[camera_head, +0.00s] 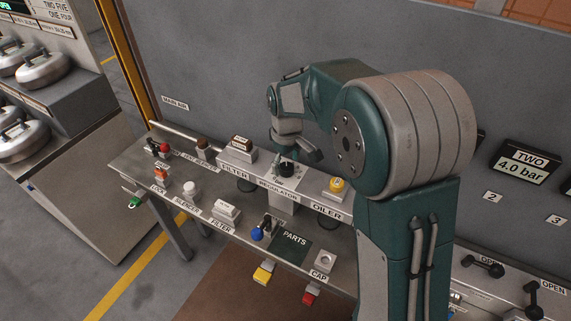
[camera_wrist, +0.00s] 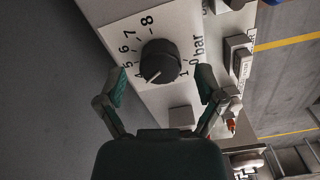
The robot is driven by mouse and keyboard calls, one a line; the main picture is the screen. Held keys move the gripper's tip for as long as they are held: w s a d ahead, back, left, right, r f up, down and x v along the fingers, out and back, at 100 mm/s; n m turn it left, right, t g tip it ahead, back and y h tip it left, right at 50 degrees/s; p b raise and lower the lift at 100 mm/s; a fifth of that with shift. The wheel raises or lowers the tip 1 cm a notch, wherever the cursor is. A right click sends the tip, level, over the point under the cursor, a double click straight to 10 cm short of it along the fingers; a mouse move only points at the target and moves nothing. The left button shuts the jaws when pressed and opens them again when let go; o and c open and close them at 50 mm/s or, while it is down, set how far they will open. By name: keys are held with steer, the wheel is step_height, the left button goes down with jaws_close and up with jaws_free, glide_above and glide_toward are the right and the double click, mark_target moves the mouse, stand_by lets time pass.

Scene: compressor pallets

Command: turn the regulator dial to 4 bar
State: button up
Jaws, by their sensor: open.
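The regulator dial (camera_wrist: 160,62) is a round black knob on a pale panel with a printed scale running from 0 bar to 8. Its light pointer mark slants to the lower left in the wrist view, near the partly covered 4; I cannot read the exact setting. In the head view the dial (camera_head: 287,169) sits on the regulator block between the filter and oiler labels. My gripper (camera_wrist: 161,84) is open, with one finger on each side of the dial and a gap to it. In the head view my gripper (camera_head: 279,159) is over the regulator, partly hidden by the arm.
A display (camera_head: 525,165) reads TWO, 4.0 bar. The oiler's yellow knob (camera_head: 337,185) is to the right of the regulator and the filter block (camera_head: 240,151) to the left. A parts mat (camera_head: 291,241) and several small fittings lie on the lower shelf.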

mark_target(286, 166)
step_height(286, 166, up, 11)
stand_by(0.3)
steer(key=shift+r, duration=0.15)
